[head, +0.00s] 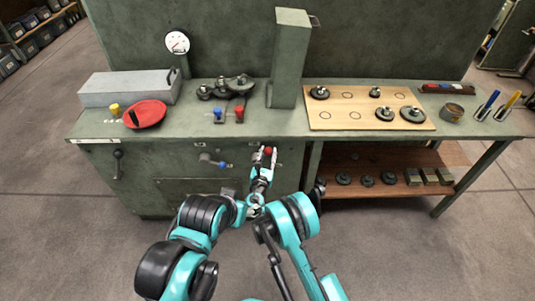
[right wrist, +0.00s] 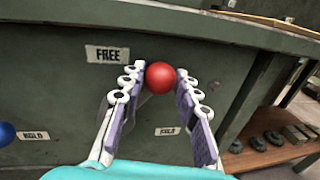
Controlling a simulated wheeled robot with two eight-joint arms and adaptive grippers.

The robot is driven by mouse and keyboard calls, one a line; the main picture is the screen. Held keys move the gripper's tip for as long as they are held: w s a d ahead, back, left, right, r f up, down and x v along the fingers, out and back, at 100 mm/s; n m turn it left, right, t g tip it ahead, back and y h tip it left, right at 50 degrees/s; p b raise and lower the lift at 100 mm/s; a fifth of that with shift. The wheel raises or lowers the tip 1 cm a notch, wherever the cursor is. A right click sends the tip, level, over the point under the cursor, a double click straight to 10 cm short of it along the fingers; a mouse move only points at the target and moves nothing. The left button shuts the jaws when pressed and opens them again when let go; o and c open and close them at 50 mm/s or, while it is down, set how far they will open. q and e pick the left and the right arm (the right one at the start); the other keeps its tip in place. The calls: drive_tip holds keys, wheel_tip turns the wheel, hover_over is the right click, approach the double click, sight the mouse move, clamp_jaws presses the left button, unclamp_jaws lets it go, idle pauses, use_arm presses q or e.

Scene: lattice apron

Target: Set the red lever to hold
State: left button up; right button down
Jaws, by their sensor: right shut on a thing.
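The red lever ends in a round red knob (head: 268,150) on the bench's front panel, right of the blue-knobbed lever (head: 223,165). In the right wrist view the red knob (right wrist: 160,77) sits between the fingertips of my right gripper (right wrist: 160,85), which is shut on it. My right gripper (head: 266,157) also shows at the panel in the head view. A plate reading FREE (right wrist: 107,54) is up and left of the knob. A second small plate (right wrist: 167,131), its blurred word seemingly HOLD, lies below it. The lever's shaft is mostly hidden.
The bench top (head: 250,125) overhangs just above the panel. A dark crank handle (head: 118,165) is at the panel's left end. An open lower shelf (head: 400,158) with dark discs and blocks lies to the right. The floor in front is clear.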

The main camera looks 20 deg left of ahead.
use_arm(q)
drive_tip(key=shift+w+d, duration=0.1)
drive_tip(key=shift+d, duration=0.2)
use_arm(e)
wheel_tip(320, 180, down, 9)
drive_tip(key=d+m+g+y, duration=0.2)
drive_tip(key=m, duration=1)
drive_tip(key=shift+w+d+r+m+g, duration=0.15)
drive_tip(key=shift+w+d+m+g, duration=0.15)
drive_tip(key=shift+w+m, duration=0.1)
drive_tip(key=c, duration=1.1)
unclamp_jaws()
